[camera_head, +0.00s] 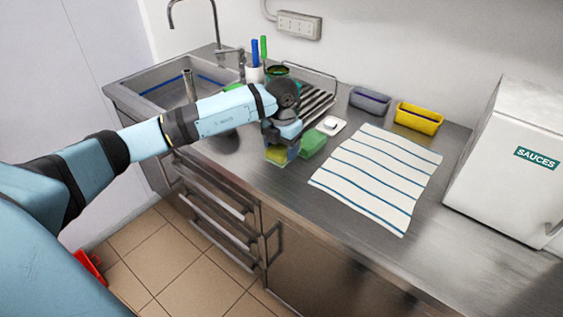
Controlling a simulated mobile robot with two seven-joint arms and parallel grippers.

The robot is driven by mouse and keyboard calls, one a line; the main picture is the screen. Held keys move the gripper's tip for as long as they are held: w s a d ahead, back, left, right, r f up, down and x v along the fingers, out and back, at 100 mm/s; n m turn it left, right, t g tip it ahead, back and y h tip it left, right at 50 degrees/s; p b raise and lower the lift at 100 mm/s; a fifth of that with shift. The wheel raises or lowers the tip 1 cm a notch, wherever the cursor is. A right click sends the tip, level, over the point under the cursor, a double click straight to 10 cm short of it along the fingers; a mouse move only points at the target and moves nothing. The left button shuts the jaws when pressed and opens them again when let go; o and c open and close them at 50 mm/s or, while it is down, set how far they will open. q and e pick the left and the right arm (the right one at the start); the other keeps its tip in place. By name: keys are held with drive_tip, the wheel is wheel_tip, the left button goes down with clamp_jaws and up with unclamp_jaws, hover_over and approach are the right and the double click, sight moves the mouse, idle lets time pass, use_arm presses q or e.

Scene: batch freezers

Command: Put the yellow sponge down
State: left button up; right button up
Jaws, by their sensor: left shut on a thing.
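My left arm reaches in from the left, and my left gripper (283,148) points down over the counter near its front edge. It is shut on the yellow sponge (276,156), which shows low between the fingers. The gripper hides part of the sponge, and I cannot tell whether its underside touches the counter. A green block-like thing (314,142) lies just right of the gripper. My right gripper is not in view.
A striped cloth (378,175) lies on the steel counter (310,222). Behind it are a yellow bin (418,117) and a grey-purple bin (370,100). A small white dish (331,126) is nearby. The sink (175,90) is left; the white SAUCES box (500,165) is right.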

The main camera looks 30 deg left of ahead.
sight(281, 171)
use_arm(q)
drive_tip(key=shift+f, duration=2.85)
drive_tip(key=shift+f, duration=0.1)
drive_tip(key=o, duration=0.9)
drive_tip(key=r, duration=1.3)
drive_tip(key=shift+w+d+r+b, duration=0.15)
drive_tip(key=shift+w+r+b, duration=0.15)
drive_tip(key=shift+r+b, duration=0.1)
drive_tip(key=shift+f, duration=0.1)
